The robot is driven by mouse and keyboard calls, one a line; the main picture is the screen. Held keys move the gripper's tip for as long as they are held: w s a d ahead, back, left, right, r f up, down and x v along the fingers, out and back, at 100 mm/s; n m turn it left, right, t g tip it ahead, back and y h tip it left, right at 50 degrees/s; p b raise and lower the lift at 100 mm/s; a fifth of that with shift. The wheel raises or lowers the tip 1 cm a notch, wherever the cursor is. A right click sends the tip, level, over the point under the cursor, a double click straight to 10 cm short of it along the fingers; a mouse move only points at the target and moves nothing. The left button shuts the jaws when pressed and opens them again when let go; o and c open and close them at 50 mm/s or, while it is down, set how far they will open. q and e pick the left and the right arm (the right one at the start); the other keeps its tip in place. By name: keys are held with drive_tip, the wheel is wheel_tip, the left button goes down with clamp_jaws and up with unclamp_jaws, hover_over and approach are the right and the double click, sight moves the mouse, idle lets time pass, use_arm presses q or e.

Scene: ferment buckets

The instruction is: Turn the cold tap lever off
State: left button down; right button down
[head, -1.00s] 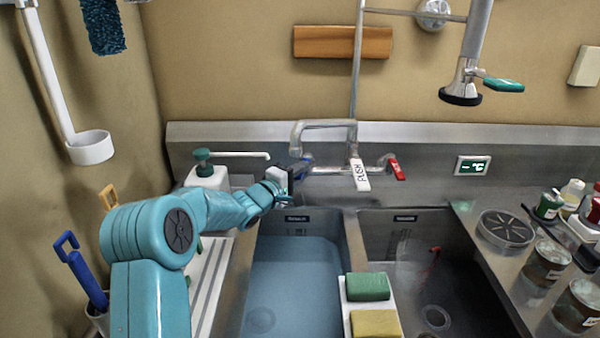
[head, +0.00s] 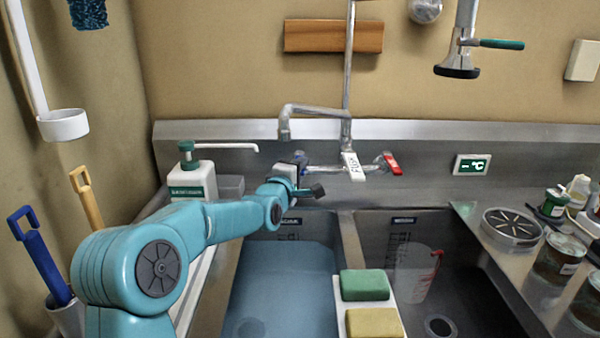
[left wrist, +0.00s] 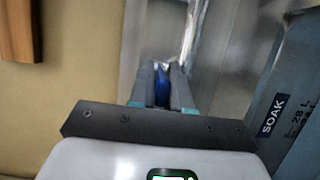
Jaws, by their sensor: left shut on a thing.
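The blue cold tap lever (left wrist: 162,88) lies between the two fingers of my left gripper (left wrist: 162,80) in the left wrist view, and the gripper is shut on it. In the head view my left gripper (head: 307,174) is at the left end of the tap body, above the back of the left basin. There the gripper mostly hides the lever. The metal faucet (head: 315,110) rises behind it, with a white PUSH tag (head: 353,163) in the middle. The red hot lever (head: 392,164) is at the right end. My right gripper is not in view.
The left basin (head: 280,285) holds bluish water. A rack with a green sponge (head: 365,285) and a yellow sponge (head: 374,322) stands between the basins. A soap dispenser (head: 193,178) stands left of my gripper. A clear jug (head: 414,272) is in the right basin.

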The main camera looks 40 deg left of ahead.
use_arm(q)
drive_tip(key=c, duration=1.2)
unclamp_jaws()
drive_tip(key=shift+d, duration=0.1)
drive_tip(key=shift+o, duration=0.2)
drive_tip(key=shift+s, duration=0.25)
drive_tip(key=b+v, duration=0.2)
drive_tip(key=v, duration=1.3)
drive_tip(key=shift+s+b, duration=0.4)
drive_tip(key=shift+d, duration=0.15)
